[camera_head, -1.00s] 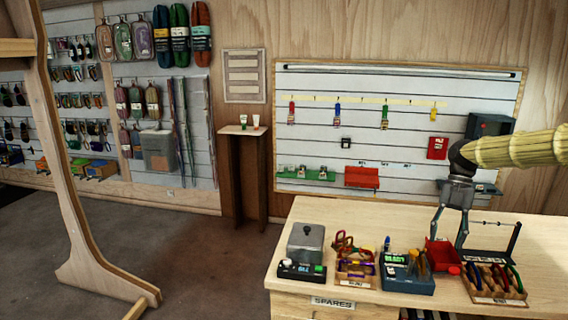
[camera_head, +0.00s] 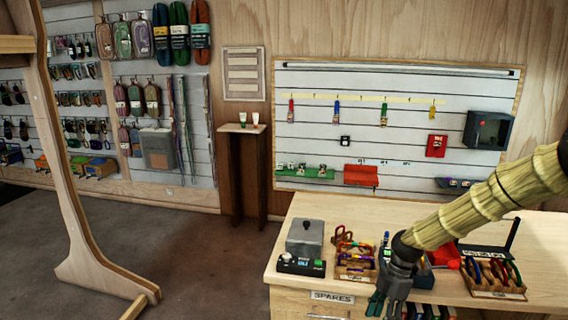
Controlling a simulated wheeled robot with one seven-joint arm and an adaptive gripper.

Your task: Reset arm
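My gripper (camera_head: 384,304) hangs downward at the front edge of the wooden workbench (camera_head: 545,262), on the end of my yellowish sleeved arm (camera_head: 485,205). Its fingers look close together, but at this angle I cannot tell whether they are open or shut. I see nothing clearly held. The gripper and arm hide most of the blue tool tray that stands on the bench. The fingertips overlap the bench's front face in the picture.
On the bench stand a grey lidded box (camera_head: 305,238), a wooden holder of carabiners (camera_head: 355,262), a red bin (camera_head: 443,254) and a carabiner rack (camera_head: 495,277). A slatted wall panel (camera_head: 400,120) is behind. Open floor (camera_head: 210,260) lies left; a wooden upright (camera_head: 62,170) stands there.

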